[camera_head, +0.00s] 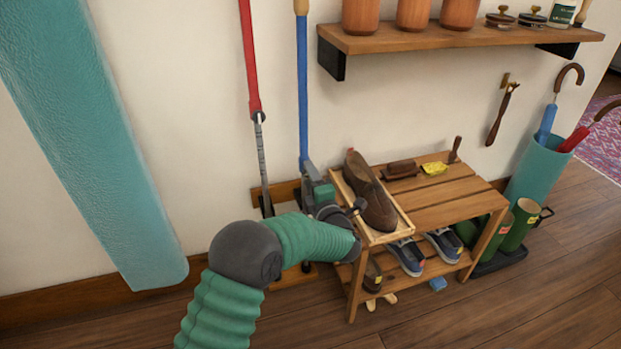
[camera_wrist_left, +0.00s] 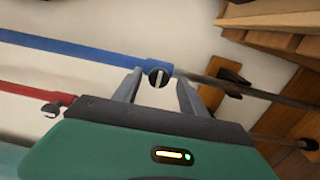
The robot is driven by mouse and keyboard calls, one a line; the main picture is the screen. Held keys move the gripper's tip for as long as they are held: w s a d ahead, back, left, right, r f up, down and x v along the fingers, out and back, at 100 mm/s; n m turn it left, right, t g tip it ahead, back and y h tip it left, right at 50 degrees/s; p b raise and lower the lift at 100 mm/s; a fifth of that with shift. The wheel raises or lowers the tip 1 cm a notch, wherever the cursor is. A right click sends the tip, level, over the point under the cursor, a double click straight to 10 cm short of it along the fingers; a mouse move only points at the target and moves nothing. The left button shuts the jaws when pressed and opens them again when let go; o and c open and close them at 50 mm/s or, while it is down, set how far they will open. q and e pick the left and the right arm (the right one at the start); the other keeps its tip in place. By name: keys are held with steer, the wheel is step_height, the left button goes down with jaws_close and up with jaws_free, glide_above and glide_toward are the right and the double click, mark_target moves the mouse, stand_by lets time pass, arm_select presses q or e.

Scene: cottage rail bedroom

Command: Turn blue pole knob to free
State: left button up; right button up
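The blue pole (camera_head: 302,85) stands upright against the wall. It also crosses the wrist view (camera_wrist_left: 85,53), where it meets a thinner dark rod. Its round dark knob (camera_wrist_left: 158,77) has a pale bar running roughly upright in the picture. My left gripper (camera_head: 311,172) is at the pole's lower part. In the wrist view its two grey fingers are open, one on each side of the knob, with gaps visible. I cannot tell how deep the knob sits between them. The knob is hidden in the head view. My right gripper is not in view.
A red pole (camera_head: 250,55) with its own knob (camera_wrist_left: 51,110) stands left of the blue one. A wooden shoe bench (camera_head: 440,200) with a brown shoe (camera_head: 371,192) stands close on the right. A shelf (camera_head: 400,39) juts out above. A teal slab (camera_head: 95,150) fills the left.

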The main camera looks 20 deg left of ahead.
arm_select(q)
steer(key=shift+r, duration=0.1)
steer(key=p+v, duration=0.7)
steer(key=v, duration=0.9)
steer(key=shift+s+d, duration=0.3)
